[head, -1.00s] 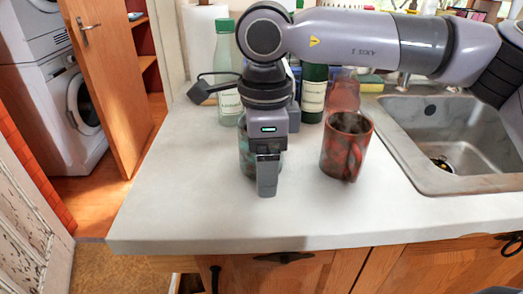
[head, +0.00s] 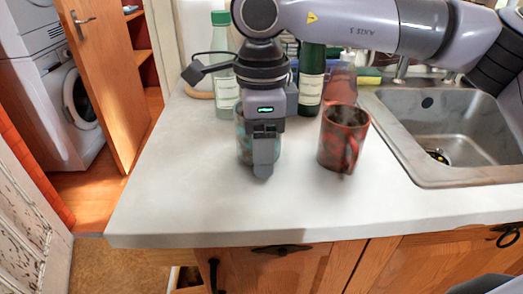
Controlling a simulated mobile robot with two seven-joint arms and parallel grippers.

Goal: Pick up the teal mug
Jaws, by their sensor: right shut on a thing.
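The teal mug (head: 242,150) is at the middle of the counter in the head view, mostly hidden behind my right gripper (head: 263,170). My right gripper points down and is shut on the mug. Whether the mug's base touches the counter is hard to tell. My left gripper is not in view.
A red-brown mottled mug (head: 338,145) stands close to the right of my gripper. The sink (head: 450,135) is at right. The counter's front left (head: 165,205) is clear.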

